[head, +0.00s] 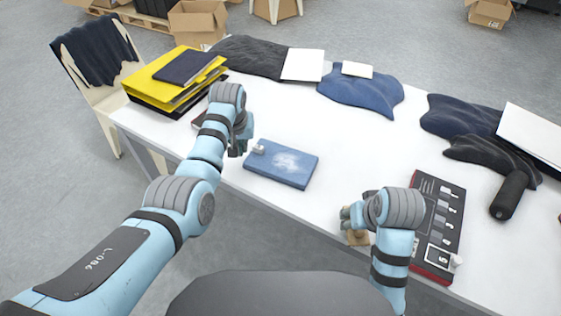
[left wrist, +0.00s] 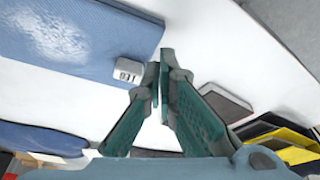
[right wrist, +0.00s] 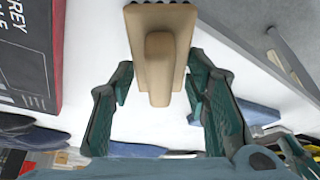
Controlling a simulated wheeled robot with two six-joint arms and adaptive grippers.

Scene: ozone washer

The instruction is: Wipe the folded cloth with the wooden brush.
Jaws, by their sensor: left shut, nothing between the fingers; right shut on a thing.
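The folded cloth (head: 283,165) is blue with a pale whitish patch on top and lies flat on the white table. A small white tag block (head: 258,148) sits at its left corner; the cloth also shows in the left wrist view (left wrist: 95,25). My left gripper (head: 237,150) is shut and empty just left of the cloth. My right gripper (head: 347,218) is shut on the wooden brush (head: 357,238) near the table's front edge, right of the cloth. In the right wrist view the brush (right wrist: 158,60) has a light wooden handle and dark bristles at the top edge.
A red and black box (head: 437,225) lies right of my right gripper. A dark roller (head: 509,195) and dark cloths lie further right. Yellow folders (head: 172,80) are stacked at the back left. A blue garment (head: 362,93) lies at the back. The middle of the table (head: 370,150) is clear.

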